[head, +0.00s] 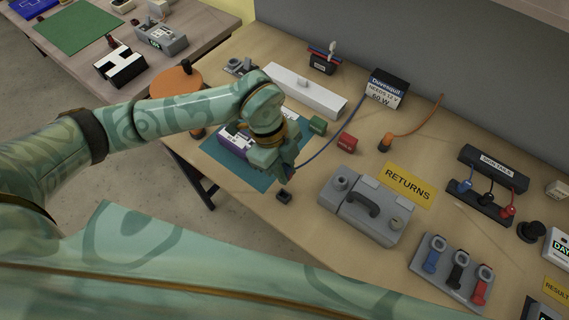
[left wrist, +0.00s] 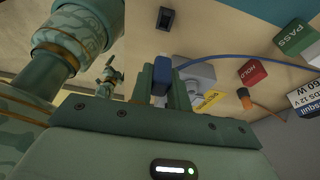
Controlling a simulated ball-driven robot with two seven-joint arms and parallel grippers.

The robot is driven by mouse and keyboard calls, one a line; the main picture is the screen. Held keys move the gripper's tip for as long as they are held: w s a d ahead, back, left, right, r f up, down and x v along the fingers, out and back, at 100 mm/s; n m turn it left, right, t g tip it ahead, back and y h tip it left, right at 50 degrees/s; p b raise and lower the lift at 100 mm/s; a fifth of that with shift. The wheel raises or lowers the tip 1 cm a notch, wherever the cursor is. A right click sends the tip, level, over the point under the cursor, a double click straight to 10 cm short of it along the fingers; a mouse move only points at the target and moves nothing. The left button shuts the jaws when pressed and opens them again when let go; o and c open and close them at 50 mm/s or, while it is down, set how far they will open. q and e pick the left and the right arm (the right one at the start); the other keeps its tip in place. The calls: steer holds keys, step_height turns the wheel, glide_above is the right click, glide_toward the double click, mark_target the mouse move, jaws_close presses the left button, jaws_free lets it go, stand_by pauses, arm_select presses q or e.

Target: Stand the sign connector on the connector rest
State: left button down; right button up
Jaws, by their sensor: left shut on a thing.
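The sign connector (left wrist: 162,69) is a small blue plug on a blue cable. My left gripper (left wrist: 163,88) is shut on it, with the plug showing between the fingers in the left wrist view. In the head view my left gripper (head: 284,170) hangs just above and behind the connector rest, and mostly hides the plug. The connector rest (head: 284,196) is a small black block with a slot, empty, on the bare wood near the table's front edge. It also shows in the left wrist view (left wrist: 165,18), apart from the plug. A small green shape in that view may be my right gripper.
The blue cable (head: 323,147) runs back to the driver box (head: 386,89). A grey case (head: 366,207) stands right of the rest. A teal mat (head: 222,153) with a purple-and-white piece lies left. Red (head: 347,143) and green (head: 317,125) blocks stand behind.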

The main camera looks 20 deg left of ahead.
arm_select(q)
steer(key=shift+s+a, duration=0.1)
steer(key=shift+a, duration=0.2)
steer(key=shift+d, duration=0.25)
steer(key=shift+r+p, duration=0.15)
steer(key=shift+p, duration=0.2)
step_height(320, 180, down, 6)
steer(key=b, duration=0.3)
steer(key=shift+a, duration=0.1)
steer(key=shift+f+b, duration=0.35)
steer(key=shift+f, duration=0.7)
arm_select(e)
steer(key=f, duration=0.3)
steer(key=shift+s+a, duration=0.35)
steer(key=shift+a, duration=0.05)
steer(key=shift+r, duration=0.15)
